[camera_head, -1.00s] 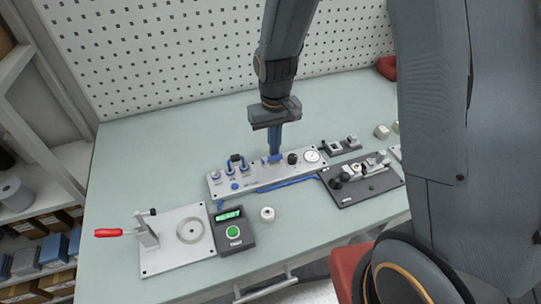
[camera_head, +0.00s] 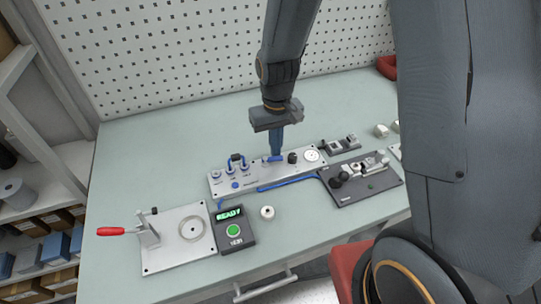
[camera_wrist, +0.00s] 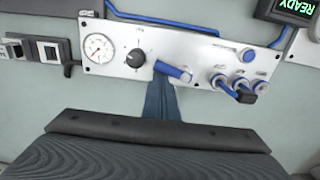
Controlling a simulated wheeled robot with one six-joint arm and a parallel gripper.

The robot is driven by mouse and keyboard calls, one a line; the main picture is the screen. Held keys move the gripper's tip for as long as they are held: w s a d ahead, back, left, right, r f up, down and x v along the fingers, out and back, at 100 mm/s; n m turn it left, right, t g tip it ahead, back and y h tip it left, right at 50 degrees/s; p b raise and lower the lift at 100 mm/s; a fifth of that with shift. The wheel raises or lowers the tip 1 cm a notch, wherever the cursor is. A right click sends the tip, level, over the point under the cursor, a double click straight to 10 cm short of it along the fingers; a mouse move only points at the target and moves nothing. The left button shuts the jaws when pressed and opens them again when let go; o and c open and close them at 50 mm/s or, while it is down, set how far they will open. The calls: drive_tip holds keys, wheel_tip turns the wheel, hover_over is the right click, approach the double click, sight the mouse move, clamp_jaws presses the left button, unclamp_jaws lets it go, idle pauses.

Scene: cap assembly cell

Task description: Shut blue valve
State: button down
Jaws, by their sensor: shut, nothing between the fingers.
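The blue valve (camera_wrist: 172,71) is a blue lever handle on a light grey panel (camera_wrist: 111,72). In the wrist view the lever lies roughly along the panel's length, slightly tilted. In the head view the blue valve (camera_head: 271,158) sits near the panel's middle, left of a black knob. My gripper (camera_head: 276,153) points down at the panel, its blue fingers shut and empty. In the wrist view my gripper's fingertips (camera_wrist: 161,82) are right beside the lever and partly overlap it. I cannot tell whether they touch it.
The black knob (camera_wrist: 135,58) and a round gauge (camera_wrist: 98,47) are on one side of the valve. Blue-ringed fittings with a hose loop (camera_wrist: 239,86) are on the other. A READY display box (camera_head: 233,228) and a red-handled clamp (camera_head: 112,231) stand at front left.

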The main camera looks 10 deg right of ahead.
drive_tip(key=shift+s, duration=0.15)
drive_tip(key=shift+s+d, duration=0.2)
drive_tip(key=shift+s, duration=0.15)
drive_tip(key=shift+s+p, duration=0.15)
drive_tip(key=shift+p, duration=0.25)
drive_tip(key=shift+s, duration=0.35)
